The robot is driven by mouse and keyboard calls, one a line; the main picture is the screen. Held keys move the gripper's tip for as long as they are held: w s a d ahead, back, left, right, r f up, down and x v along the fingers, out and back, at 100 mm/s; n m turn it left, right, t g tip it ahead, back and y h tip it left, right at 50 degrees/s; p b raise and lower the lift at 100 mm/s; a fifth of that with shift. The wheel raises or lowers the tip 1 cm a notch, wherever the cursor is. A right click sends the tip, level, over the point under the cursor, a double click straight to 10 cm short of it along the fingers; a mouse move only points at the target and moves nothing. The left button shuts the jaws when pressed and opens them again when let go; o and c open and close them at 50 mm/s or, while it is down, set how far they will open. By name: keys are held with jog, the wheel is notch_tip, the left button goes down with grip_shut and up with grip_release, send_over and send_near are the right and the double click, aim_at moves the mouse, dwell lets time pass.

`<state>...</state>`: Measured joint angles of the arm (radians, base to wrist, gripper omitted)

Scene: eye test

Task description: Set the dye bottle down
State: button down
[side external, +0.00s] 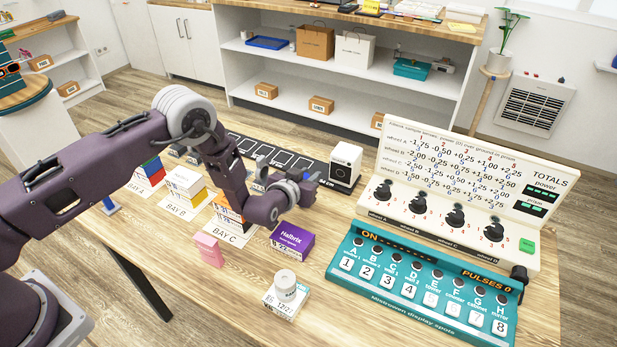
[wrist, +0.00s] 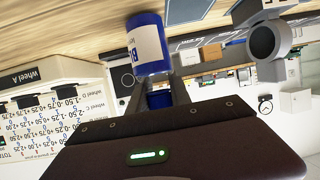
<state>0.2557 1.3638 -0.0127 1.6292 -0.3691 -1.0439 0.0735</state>
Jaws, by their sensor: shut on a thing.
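A blue bottle (wrist: 148,45) with a white label, which I take for the dye bottle, shows in the wrist view between the fingers of my gripper (wrist: 153,84). A darker blue part (wrist: 159,99), perhaps its cap, lies nearer the palm. The jaws are shut on the bottle. The bottle is mostly or wholly hidden there behind the gripper. I cannot tell whether it touches anything.
The teal console (side external: 420,290) with its dial board (side external: 450,200) stands at right. A purple box (side external: 291,241), a pink block (side external: 209,250) and a white jar (side external: 285,282) on a small box stand in front. Stacked boxes (side external: 185,185) are left; a white cube device (side external: 346,163) is behind.

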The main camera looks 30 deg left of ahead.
jog(key=shift+f, duration=0.15)
jog(key=c, duration=1.2)
grip_release()
